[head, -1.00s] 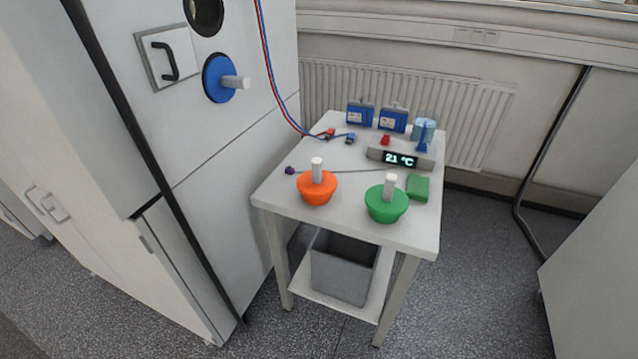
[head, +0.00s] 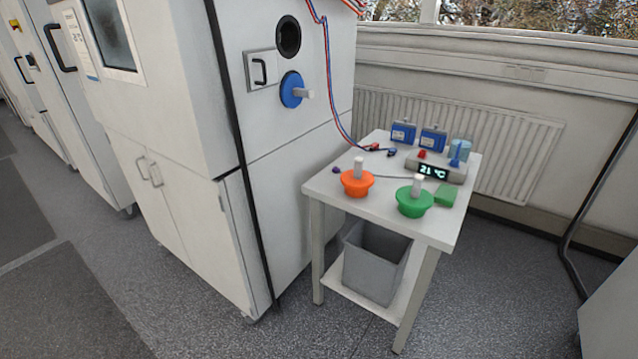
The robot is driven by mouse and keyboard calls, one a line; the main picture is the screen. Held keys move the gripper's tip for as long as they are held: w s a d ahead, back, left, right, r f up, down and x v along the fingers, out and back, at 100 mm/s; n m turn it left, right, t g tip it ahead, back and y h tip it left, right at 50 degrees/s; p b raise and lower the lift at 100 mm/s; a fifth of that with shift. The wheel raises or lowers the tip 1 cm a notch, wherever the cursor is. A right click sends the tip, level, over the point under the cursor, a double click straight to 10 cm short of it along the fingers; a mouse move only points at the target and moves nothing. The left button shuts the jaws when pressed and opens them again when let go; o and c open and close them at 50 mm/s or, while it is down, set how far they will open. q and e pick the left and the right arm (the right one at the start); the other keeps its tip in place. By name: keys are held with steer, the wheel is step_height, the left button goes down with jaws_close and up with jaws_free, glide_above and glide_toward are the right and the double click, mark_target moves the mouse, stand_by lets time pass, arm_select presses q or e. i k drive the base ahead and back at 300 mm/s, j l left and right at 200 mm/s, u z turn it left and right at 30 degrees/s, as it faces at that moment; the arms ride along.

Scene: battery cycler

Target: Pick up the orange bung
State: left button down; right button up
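The orange bung (head: 357,184) sits on the near left part of the small white table (head: 389,222), with its pale peg-like handle pointing up. A green bung (head: 414,203) of similar shape stands to its right, nearer the table's front edge. A blue bung (head: 291,90) is set in the side of the white cabinet, its pale handle sticking out to the right. Neither of my grippers shows in the head view.
The white cabinet (head: 282,190) stands left of the table. A display box (head: 436,168) reading 21 °C, blue battery packs (head: 403,132), a green block (head: 448,195) and cable ends are on the table. A grey bin (head: 375,264) is on the lower shelf. Floor in front is clear.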

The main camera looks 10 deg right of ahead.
mark_target(357, 182)
steer(key=i+l+u, duration=0.1)
steer(key=l+u, duration=0.35)
steer(key=l, duration=0.15)
steer(key=l+u, duration=0.45)
steer(key=l, duration=0.2)
steer(key=l+u, duration=0.45)
steer(key=l, duration=0.2)
steer(key=k+j, duration=0.05)
